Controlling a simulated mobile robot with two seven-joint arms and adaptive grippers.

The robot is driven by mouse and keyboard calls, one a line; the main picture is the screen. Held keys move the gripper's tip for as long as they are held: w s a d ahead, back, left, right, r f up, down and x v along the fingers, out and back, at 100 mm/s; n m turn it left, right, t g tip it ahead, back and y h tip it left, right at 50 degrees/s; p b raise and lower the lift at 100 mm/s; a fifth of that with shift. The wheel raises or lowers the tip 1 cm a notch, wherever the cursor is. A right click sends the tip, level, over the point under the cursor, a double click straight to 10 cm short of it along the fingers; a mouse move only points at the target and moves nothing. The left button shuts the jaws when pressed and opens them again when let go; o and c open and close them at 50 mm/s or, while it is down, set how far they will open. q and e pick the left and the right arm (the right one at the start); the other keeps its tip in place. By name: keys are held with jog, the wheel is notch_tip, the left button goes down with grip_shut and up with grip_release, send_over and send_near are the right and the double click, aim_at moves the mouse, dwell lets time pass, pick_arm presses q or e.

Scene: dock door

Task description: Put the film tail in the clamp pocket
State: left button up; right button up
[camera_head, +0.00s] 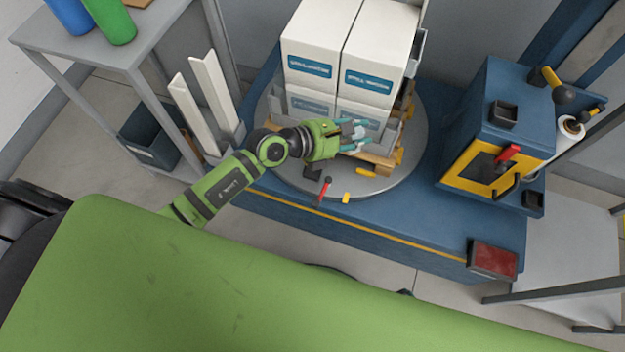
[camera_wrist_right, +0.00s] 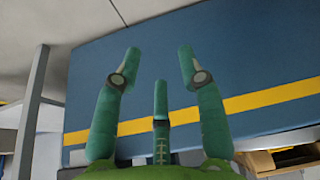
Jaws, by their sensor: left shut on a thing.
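My left gripper (camera_head: 352,132) reaches in front of the white boxes (camera_head: 345,60) on the pallet. Its teal fingers are shut on a small pale grey thing that looks like the film tail (camera_head: 360,144); the fingers hide much of it. A small black block (camera_head: 312,172), possibly the clamp pocket, sits on the turntable (camera_head: 290,182) below the gripper, apart from it. A red-handled lever (camera_head: 323,191) stands close to the block. My right gripper (camera_wrist_right: 158,62) is open and empty above the blue base with a yellow stripe (camera_wrist_right: 240,60); it is not seen in the head view.
A blue and yellow machine (camera_head: 500,135) with a white film roll (camera_head: 571,127) stands on the right. Pale upright corner boards (camera_head: 212,90) and a grey table (camera_head: 75,35) with blue and green rolls are on the left. A dark red box (camera_head: 492,260) sits at the base's front right.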

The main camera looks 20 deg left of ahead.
pick_arm(q)
notch_tip(320, 180, down, 8)
jog(key=s+d+b, duration=0.1)
jog(key=b, duration=0.1)
pick_arm(e)
jog(key=w+f+b, duration=0.3)
jog(key=w+f, duration=0.1)
pick_arm(q)
jog(key=a+f+b, duration=0.2)
jog(key=a+b, duration=0.1)
jog(key=w+a+f+b, duration=0.1)
jog(key=a+f+b, duration=0.1)
jog(key=a+f, duration=0.1)
jog(key=w+a+f+b, duration=0.1)
jog(key=a+f+b, duration=0.2)
jog(key=a, duration=0.2)
jog(key=shift+b, duration=0.3)
notch_tip(320, 180, down, 3)
jog(key=shift+f+b, duration=0.15)
jog(key=shift+b, duration=1)
jog(key=shift+f, duration=0.1)
pick_arm(e)
notch_tip(320, 180, up, 18)
jog(key=a+g, duration=0.1)
jog(key=a, duration=0.1)
jog(key=shift+w+f+m, duration=0.15)
jog(key=shift+w+m, duration=0.1)
jog(key=shift+m, duration=0.05)
jog(key=shift+a, duration=0.1)
